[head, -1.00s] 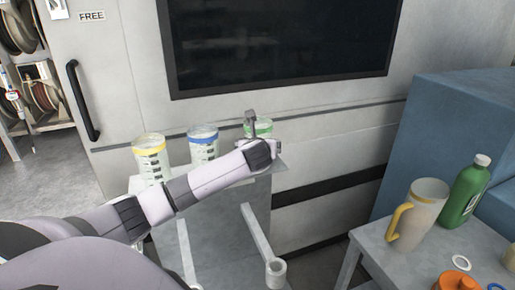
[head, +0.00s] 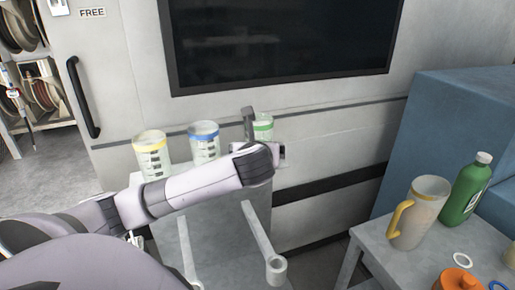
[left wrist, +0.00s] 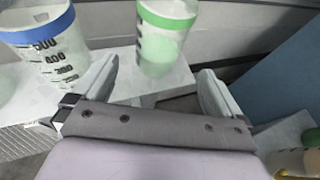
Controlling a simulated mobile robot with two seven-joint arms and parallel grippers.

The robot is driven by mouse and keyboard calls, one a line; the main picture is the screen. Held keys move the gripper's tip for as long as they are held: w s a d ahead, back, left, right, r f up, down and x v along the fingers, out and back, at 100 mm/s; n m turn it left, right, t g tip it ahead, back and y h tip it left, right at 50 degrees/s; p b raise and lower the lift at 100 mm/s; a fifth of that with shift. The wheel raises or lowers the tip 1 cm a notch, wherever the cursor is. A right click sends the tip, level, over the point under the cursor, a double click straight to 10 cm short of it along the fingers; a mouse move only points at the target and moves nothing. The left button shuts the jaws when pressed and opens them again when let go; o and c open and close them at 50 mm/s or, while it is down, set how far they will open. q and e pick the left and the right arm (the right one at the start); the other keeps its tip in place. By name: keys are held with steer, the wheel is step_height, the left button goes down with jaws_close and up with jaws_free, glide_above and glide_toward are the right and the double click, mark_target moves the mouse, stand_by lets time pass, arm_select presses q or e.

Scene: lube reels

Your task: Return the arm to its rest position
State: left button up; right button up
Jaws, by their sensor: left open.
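My left arm comes in from the left in the head view, and its wrist hides most of the left gripper (head: 281,152). In the left wrist view the left gripper (left wrist: 160,85) is open, with its two fingers wide apart and nothing between them. The green-banded measuring cup (head: 263,127) stands upright on the grey cart just beyond it. That cup also shows in the left wrist view (left wrist: 165,40), ahead of the fingers and apart from them. My right gripper is in neither view.
A blue-banded cup (head: 204,142) and a yellow-banded cup (head: 152,158) stand left of the green-banded one on the cart (head: 215,215). A side table (head: 385,255) at right holds a yellow-handled jug (head: 420,212), a green bottle (head: 465,190) and an orange item (head: 457,281).

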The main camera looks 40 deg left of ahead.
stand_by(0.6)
arm_select(q)
steer(key=s+d+f+n+g+h, duration=0.3)
steer(key=s+d+f+n+h, duration=0.3)
steer(key=s+d+f+n, duration=0.75)
steer(key=s+d+f+n+g+h, duration=0.2)
steer(key=s+d+f+n, duration=0.15)
steer(key=s+n, duration=0.3)
steer(key=s+d+f+n+g+h, duration=0.1)
steer(key=s+d+f+n+g, duration=0.1)
steer(key=s+f+n, duration=0.5)
steer(key=w+d+f+m+t+h, duration=0.1)
steer(key=w+d+f+t+h, duration=0.1)
steer(key=w+f+t, duration=0.3)
steer(key=shift+d+f+t, duration=0.15)
steer(key=shift+f+t, duration=0.45)
steer(key=shift+t, duration=0.4)
